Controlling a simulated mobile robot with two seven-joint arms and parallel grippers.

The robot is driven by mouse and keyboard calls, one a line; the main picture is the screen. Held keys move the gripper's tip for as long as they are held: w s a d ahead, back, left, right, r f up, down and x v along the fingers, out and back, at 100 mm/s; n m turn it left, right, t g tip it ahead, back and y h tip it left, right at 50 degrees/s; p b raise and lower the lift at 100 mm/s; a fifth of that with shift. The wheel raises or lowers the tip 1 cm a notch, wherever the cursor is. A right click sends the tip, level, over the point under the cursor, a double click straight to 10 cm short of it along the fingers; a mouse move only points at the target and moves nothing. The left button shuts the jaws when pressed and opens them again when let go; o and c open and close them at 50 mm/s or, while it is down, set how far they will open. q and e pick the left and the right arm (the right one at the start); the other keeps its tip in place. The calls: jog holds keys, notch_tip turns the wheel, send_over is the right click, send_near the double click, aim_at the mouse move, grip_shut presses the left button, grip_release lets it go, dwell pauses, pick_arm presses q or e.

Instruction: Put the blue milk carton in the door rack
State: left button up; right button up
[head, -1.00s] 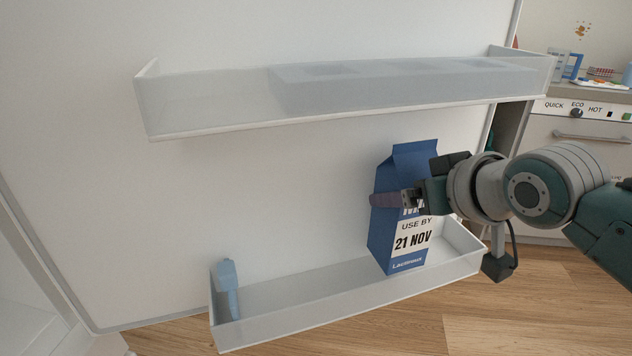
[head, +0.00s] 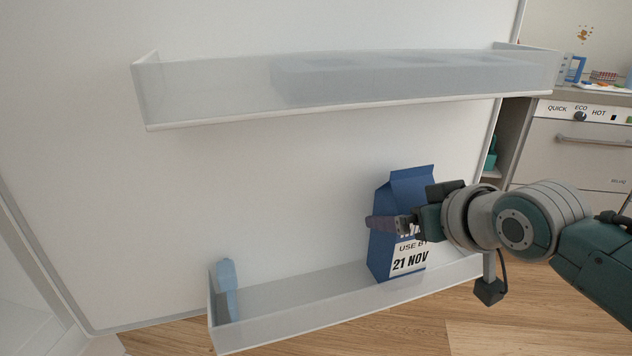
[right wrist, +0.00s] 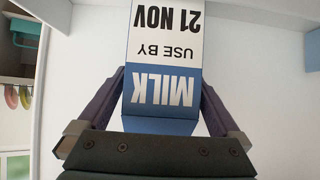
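The blue milk carton (head: 399,258) stands roughly upright at the right part of the lower door rack (head: 300,306). Its lower end is behind the rack's front wall. My right gripper (head: 384,224) is at the carton's upper half, coming in from the right. In the right wrist view the carton (right wrist: 163,95) lies between the two fingers of my right gripper (right wrist: 163,88), one along each side. The fingers appear closed against it. Whether the carton rests on the rack floor is hard to tell. My left gripper is not in view.
A pale blue item (head: 228,288) stands at the left end of the lower rack. The middle of that rack is free. An upper rack (head: 205,98) with a grey tray (head: 400,78) hangs above. A counter appliance (head: 575,150) stands at the right.

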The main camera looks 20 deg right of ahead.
jog(key=shift+r, duration=0.1)
jog(key=shift+s+r+p, duration=0.25)
jog(key=shift+p, duration=0.05)
jog(key=d+p+v, duration=0.1)
jog(key=p+v, duration=0.3)
jog(key=v, duration=0.7)
jog(key=s+a+f+n+g, duration=0.1)
jog(key=s+a+g, duration=0.2)
jog(key=s+a, duration=0.2)
jog(key=s+a+f+n+g+y, duration=0.1)
jog(key=s+a+g, duration=0.3)
jog(key=s, duration=0.8)
jog(key=shift+s+a+n+g, duration=0.3)
jog(key=shift+a+n, duration=0.1)
jog(key=shift+a, duration=0.25)
